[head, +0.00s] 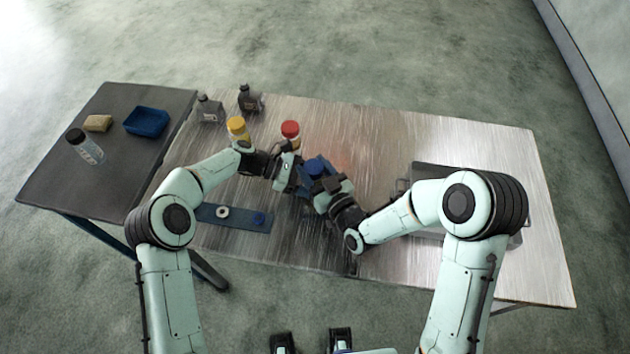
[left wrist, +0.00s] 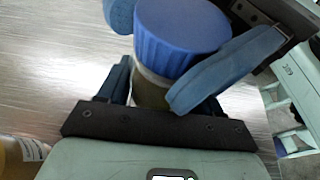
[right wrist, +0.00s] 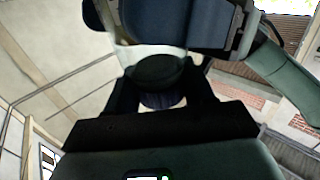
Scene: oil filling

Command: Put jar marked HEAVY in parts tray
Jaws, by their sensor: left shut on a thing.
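A blue-lidded jar (head: 315,167) is held above the metal table between my two hands. In the left wrist view its ribbed blue lid (left wrist: 180,38) stands between the fingers of my left gripper (head: 293,172), which is shut on it. My right gripper (head: 320,185) is close against the jar; in the right wrist view its fingers flank a dark, clear-walled body (right wrist: 158,72), but whether they grip is unclear. A yellow-lidded jar (head: 237,125) and a red-lidded jar (head: 290,129) stand behind. No HEAVY marking is readable. A blue tray (head: 147,121) sits on the dark side table.
A grey metal tray (head: 432,170) lies at the right, partly hidden by my right arm. Two dark bottles (head: 208,109) (head: 250,98) stand at the back. A blue strip (head: 235,216) lies in front. The side table holds a sponge (head: 98,123) and a black-capped bottle (head: 86,147).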

